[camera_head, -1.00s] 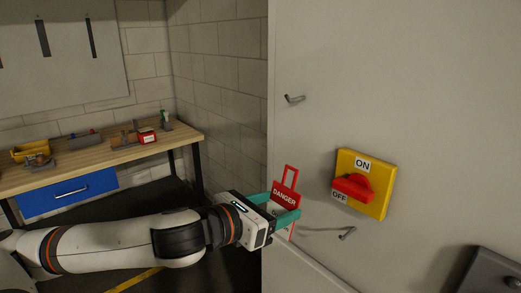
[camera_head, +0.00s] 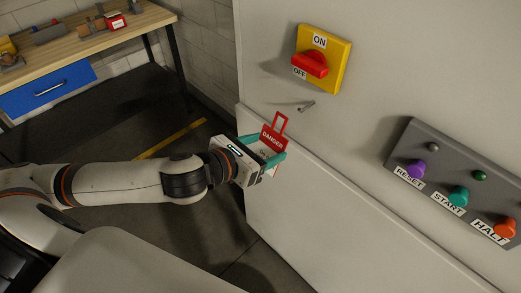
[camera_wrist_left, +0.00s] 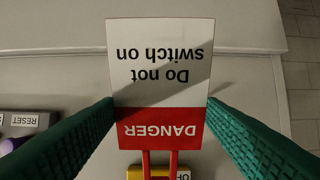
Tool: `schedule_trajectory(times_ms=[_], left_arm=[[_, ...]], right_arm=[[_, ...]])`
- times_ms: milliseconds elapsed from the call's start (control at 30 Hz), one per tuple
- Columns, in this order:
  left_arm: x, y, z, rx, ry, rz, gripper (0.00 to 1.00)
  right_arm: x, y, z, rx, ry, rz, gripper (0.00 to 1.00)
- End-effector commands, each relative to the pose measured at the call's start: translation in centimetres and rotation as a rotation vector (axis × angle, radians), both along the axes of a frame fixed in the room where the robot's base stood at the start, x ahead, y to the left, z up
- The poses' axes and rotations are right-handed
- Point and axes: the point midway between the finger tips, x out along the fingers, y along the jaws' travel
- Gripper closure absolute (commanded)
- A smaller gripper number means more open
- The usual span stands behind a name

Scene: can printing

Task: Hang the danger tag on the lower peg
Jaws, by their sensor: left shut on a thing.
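The red and white danger tag (camera_head: 272,138) is in my left gripper (camera_head: 268,152), whose teal fingers close on its sides. Its red loop points up in the head view. In the left wrist view the tag (camera_wrist_left: 160,70) appears upside down between the green fingers, reading "Do not switch on". The lower peg (camera_head: 307,106) sticks out of the pale cabinet wall below the yellow switch. The tag is to the left of this peg and a little lower, apart from it. The upper peg is out of view. My right gripper is not in view.
The yellow switch box (camera_head: 341,62) with its red knob (camera_head: 311,64) is above the peg. A grey button panel (camera_head: 455,185) projects at the right. A workbench (camera_head: 110,38) with a blue drawer stands at the left.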

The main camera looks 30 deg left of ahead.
Motion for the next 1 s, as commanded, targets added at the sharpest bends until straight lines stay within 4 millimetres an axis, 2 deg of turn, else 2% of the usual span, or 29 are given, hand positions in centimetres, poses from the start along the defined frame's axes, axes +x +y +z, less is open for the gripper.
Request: schedule_trajectory(times_ms=[33, 267, 633, 1000], left_arm=[[0.2, -0.1, -0.2, 0.000, -0.004, 0.000, 0.59], [1.0, -0.4, -0.3, 0.000, -0.003, -0.004, 0.59], [3.1, -1.2, -0.3, 0.000, -0.002, -0.004, 0.59], [5.1, -2.0, -0.4, -0.001, 0.001, -0.004, 0.59]], right_arm=[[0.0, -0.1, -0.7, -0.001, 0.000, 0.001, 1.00], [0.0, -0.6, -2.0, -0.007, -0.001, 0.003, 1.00], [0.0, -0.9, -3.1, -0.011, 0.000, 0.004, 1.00], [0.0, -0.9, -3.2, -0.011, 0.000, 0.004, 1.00]])
